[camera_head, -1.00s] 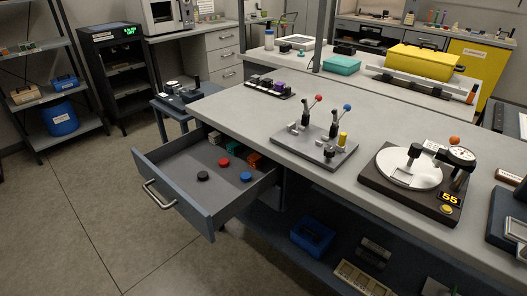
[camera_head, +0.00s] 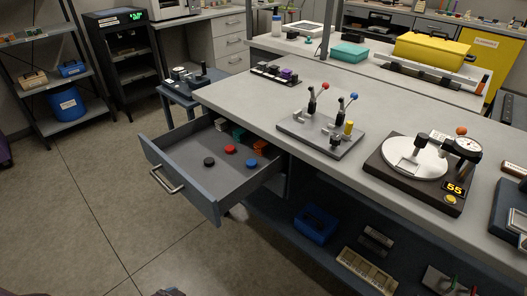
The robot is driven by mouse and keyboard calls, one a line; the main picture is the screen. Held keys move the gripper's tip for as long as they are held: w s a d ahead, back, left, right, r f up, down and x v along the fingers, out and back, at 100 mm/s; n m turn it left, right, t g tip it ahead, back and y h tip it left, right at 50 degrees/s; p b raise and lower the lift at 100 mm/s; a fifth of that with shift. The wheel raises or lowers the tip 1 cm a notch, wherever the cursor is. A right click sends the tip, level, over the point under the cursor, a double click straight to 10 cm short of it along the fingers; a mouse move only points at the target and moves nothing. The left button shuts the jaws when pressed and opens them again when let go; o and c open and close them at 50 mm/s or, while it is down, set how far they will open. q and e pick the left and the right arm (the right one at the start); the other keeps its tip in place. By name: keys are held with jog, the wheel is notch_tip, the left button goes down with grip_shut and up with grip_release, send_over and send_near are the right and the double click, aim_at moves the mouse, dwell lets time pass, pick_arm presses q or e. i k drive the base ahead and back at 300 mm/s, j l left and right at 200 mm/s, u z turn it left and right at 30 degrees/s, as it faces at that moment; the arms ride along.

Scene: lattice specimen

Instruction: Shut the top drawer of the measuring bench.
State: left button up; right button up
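The top drawer (camera_head: 200,194) of the measuring bench (camera_head: 235,97) stands pulled far out toward the lower left. Its metal bar handle (camera_head: 166,180) is on the outer front panel, with nothing touching it. Inside lie a black disc (camera_head: 209,161), a red disc (camera_head: 230,149) and a blue disc (camera_head: 251,163). Green and orange items sit at the back of the drawer, partly under the benchtop. Neither gripper can be made out. Only a small dark shape shows at the bottom edge, too cut off to identify.
A toggle clamp fixture (camera_head: 320,137) and a dial gauge stand (camera_head: 412,172) sit on the benchtop. A low shelf below holds a blue bin (camera_head: 316,224). A small blue side table (camera_head: 183,92) stands behind the drawer. The floor left of the drawer is clear.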

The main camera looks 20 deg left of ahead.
aim_at(179, 154)
jog(key=j+u, duration=0.2)
jog(key=u, duration=1.05)
jog(key=j+z, duration=0.5)
jog(key=z, duration=0.25)
